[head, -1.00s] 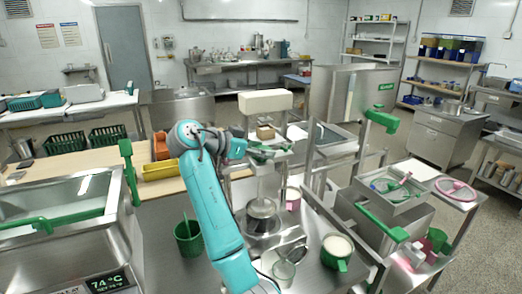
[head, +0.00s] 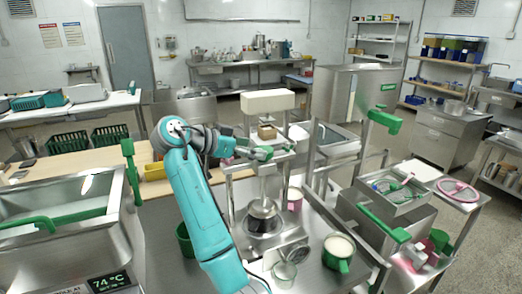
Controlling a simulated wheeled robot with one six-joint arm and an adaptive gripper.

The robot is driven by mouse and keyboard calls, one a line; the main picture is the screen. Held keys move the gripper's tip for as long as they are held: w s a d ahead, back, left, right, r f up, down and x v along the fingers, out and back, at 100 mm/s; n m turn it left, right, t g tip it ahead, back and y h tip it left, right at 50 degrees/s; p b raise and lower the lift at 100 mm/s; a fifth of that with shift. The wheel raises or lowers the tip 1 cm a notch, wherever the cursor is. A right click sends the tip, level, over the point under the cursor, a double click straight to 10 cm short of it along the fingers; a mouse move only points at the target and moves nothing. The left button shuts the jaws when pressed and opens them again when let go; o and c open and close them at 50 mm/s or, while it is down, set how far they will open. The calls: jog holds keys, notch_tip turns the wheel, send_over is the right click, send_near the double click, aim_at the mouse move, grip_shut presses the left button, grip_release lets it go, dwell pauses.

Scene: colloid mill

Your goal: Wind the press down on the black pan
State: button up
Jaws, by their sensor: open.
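The press (head: 229,195) stands on the steel bench in the middle of the head view, a metal frame under a cream block (head: 268,101). A green crank (head: 265,153) sits at the top of its vertical screw. A round metal part (head: 262,208) is at the screw's lower end, above a dark base. I cannot clearly separate the black pan from the parts around it, nor tell whether the press touches it. My gripper (head: 238,148), at the end of my teal arm, is open beside the left end of the green crank. Its fingertips are small and partly hidden against the crank.
A green mug (head: 338,253) with pale contents and a clear glass (head: 284,272) stand at the bench front. A green cup (head: 184,240) is partly behind my arm. A steel machine with green handles (head: 383,222) stands right; a steel tank (head: 75,240) stands left.

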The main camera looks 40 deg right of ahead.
jog(key=s+v, duration=0.1)
jog(key=v, duration=0.6)
jog(key=shift+w+a+r, duration=0.2)
jog(key=shift+w+a, duration=0.2)
jog(key=shift+w, duration=0.15)
